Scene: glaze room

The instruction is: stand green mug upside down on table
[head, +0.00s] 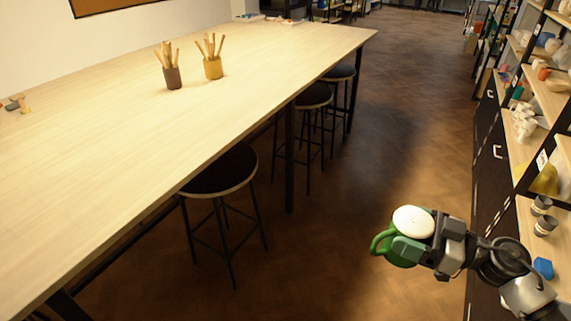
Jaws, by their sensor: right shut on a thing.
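The green mug (403,253) is in the lower right of the head view, held in the air above the floor. Its handle points left, and a pale oval face is turned up; I cannot tell whether that is its base or its inside. My right gripper (413,250) is shut on the mug, its arm coming in from the right. The long pale wooden table (150,130) fills the left side, with a gap of floor between it and the mug. My left gripper is out of view.
Two pots of wooden tools, one dark (173,78) and one yellow (213,68), stand on the table's far half. The near tabletop is clear. Stools (222,172) stand along the table's right edge. Shelves with pottery (524,120) line the right side.

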